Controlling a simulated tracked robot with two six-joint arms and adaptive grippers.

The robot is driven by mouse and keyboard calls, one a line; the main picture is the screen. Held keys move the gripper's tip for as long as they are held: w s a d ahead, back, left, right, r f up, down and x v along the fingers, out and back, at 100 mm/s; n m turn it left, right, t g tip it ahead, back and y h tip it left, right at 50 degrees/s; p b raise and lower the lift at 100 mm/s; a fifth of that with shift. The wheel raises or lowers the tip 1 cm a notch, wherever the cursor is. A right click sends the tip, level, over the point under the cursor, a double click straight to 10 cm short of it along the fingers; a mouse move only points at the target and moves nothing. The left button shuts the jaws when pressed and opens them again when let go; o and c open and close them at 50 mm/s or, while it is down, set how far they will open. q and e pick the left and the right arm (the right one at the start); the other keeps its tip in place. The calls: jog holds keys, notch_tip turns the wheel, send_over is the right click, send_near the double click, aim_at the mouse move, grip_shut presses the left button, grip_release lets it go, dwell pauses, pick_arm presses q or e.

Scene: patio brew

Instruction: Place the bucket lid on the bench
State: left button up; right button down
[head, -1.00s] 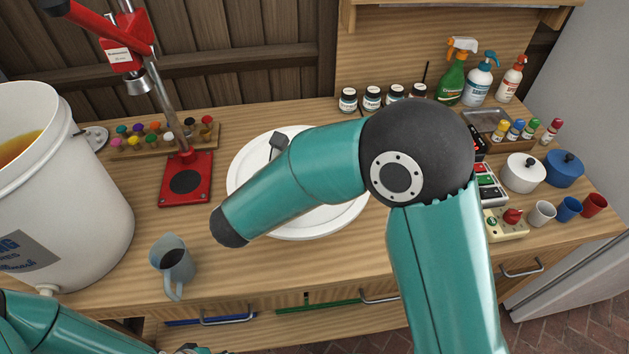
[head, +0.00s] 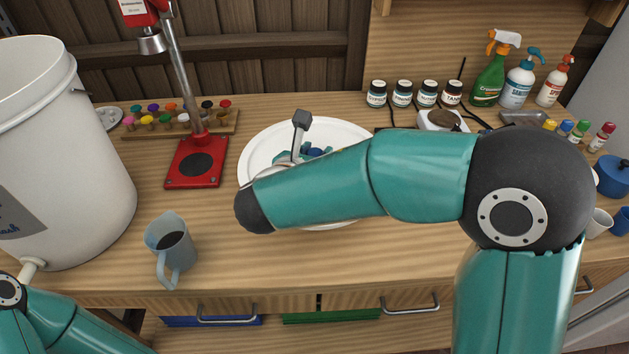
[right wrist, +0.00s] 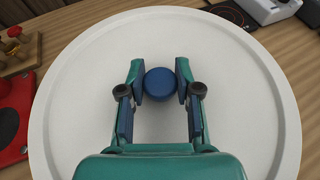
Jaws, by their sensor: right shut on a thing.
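The bucket lid (head: 349,133) is a round white disc with a raised rim, lying level at the bench top (head: 230,262) between the red stand and the dark jars. In the head view my right forearm hides its front part, and I cannot tell whether all of it touches the wood. In the right wrist view the lid (right wrist: 85,75) fills most of the picture, with a blue knob (right wrist: 159,84) at its middle. My right gripper (right wrist: 160,92) is shut on this knob, one finger on each side. My left gripper is out of view.
The white bucket (head: 70,170) stands open at the left. A grey jug (head: 171,250) of dark liquid stands before it. A red-based stand (head: 196,175) is left of the lid. Jars (head: 402,93) and spray bottles (head: 490,80) line the back. The bench front centre is clear.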

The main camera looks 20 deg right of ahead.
jog(key=shift+f+b, duration=0.3)
jog(key=shift+f, duration=3.25)
jog(key=c, duration=0.8)
grip_release()
jog(key=shift+s+a+r, duration=0.2)
jog(key=shift+s+a, duration=0.15)
jog(key=v, duration=1.1)
jog(key=shift+s, duration=0.1)
